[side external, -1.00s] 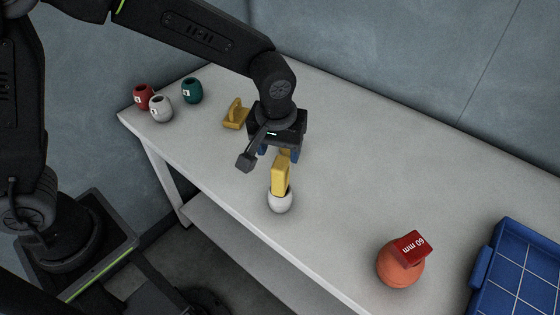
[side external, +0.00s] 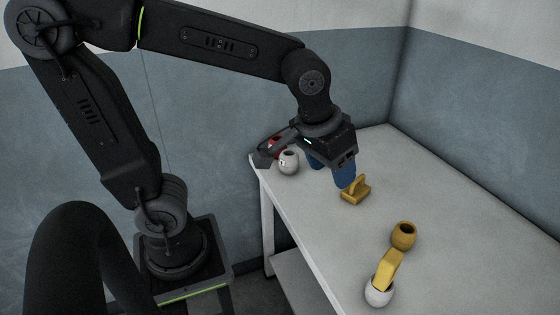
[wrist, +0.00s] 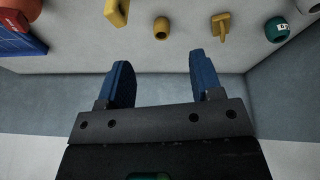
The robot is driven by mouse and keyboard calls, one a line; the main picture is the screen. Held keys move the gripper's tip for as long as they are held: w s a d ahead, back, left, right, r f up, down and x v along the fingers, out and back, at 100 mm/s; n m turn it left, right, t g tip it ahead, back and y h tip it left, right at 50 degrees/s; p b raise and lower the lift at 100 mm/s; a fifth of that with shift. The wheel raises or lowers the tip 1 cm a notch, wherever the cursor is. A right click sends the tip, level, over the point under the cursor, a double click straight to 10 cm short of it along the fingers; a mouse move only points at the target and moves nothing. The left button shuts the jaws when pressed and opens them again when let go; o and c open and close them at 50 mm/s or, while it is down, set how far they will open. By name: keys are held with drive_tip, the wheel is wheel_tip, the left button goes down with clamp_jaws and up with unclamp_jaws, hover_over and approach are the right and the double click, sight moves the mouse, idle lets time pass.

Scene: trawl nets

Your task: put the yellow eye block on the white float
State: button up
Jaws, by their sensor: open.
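The yellow eye block (side external: 388,269) rests on top of the white float (side external: 378,295) near the table's front edge, leaning in the side view. Whether the block has an eye hole cannot be seen from here. In the wrist view the yellow block (wrist: 117,12) is cut off at the top edge. My gripper (side external: 332,172) is open and empty, with its blue fingers spread. It is above the table, apart from the block and nearer the table's far left end. The gap between the fingers (wrist: 160,80) is clear in the wrist view.
An ochre upright-finned piece (side external: 355,192) stands just beyond my fingers, and an ochre cup (side external: 403,235) stands behind the block. A white cup (side external: 289,161) and a red one (side external: 275,146) are behind the gripper. A teal cup (wrist: 277,30) and blue tray (wrist: 20,42) show at the wrist view's edges.

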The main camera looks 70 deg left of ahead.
drive_tip(key=s+a+m+t, duration=0.1)
drive_tip(key=s+a, duration=0.3)
drive_tip(key=s, duration=0.4)
drive_tip(key=shift+a+m+t, duration=0.15)
drive_tip(key=shift+m+t, duration=0.25)
drive_tip(key=shift+m, duration=0.1)
drive_tip(key=shift+r, duration=0.1)
idle(0.4)
